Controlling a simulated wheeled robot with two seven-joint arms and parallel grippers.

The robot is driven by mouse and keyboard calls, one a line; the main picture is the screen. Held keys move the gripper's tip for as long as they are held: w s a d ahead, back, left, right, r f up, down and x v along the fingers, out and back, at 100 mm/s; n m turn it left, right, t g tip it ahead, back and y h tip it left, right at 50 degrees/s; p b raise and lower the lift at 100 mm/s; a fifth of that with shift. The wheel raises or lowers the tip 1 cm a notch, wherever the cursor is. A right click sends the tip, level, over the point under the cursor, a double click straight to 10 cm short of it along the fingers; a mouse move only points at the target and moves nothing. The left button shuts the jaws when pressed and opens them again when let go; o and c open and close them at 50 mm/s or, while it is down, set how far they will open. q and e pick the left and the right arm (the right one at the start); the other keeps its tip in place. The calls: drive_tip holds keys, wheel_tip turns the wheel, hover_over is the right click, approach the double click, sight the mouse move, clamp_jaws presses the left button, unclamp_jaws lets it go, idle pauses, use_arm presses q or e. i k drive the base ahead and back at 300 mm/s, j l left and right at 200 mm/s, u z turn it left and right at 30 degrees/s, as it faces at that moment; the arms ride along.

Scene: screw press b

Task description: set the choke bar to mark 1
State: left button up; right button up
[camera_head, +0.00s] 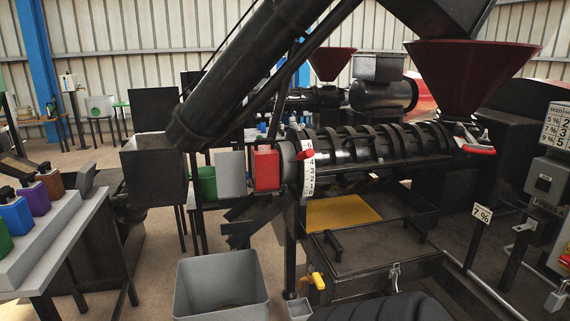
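The screw press (365,147) stands in the middle, a dark ribbed barrel lying across the picture. At its left end is a white upright scale (309,178) with small numbers, low ones at the bottom. A red knob (305,154), which looks like the end of the choke bar, sits high on the scale, just above mark 4 and roughly at 5. The rest of the bar is hard to make out. Mark 1 is near the scale's lower end. Neither of my grippers shows in this view.
A grey bin (221,286) stands below the press. A red box (266,170) sits left of the scale. A dark slanted tube (250,70) passes above. A red hopper (469,75) and red-handled lever (479,150) are at right. A bench (50,235) with coloured containers is at left.

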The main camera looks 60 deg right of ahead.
sight(289, 159)
drive_tip(key=z, duration=2.05)
